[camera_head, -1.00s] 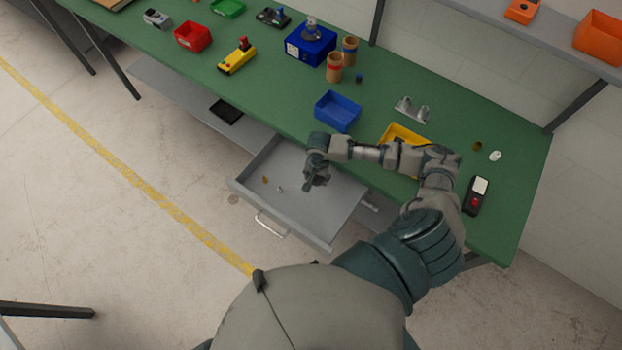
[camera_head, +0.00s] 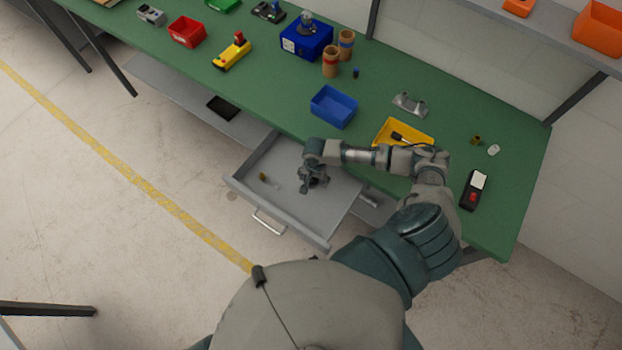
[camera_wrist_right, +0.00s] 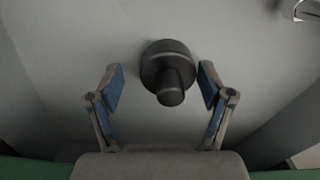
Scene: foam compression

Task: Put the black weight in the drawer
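The black weight (camera_wrist_right: 166,62) shows in the right wrist view as a round dark base with a knob, inside the grey drawer. In the head view it (camera_head: 319,182) is a dark shape partly hidden under my right gripper. The drawer (camera_head: 287,226) is pulled out from under the green bench. My right gripper (camera_head: 309,185) points down into the drawer. In the right wrist view its fingers (camera_wrist_right: 161,86) are apart on either side of the weight, with a gap at each side. My left gripper is not in view.
Two small objects, one brownish (camera_head: 263,176), lie in the drawer's left part. On the green bench (camera_head: 450,130) above are a blue bin (camera_head: 333,107), a yellow bin (camera_head: 416,130) and several other items. The drawer's front left area is clear.

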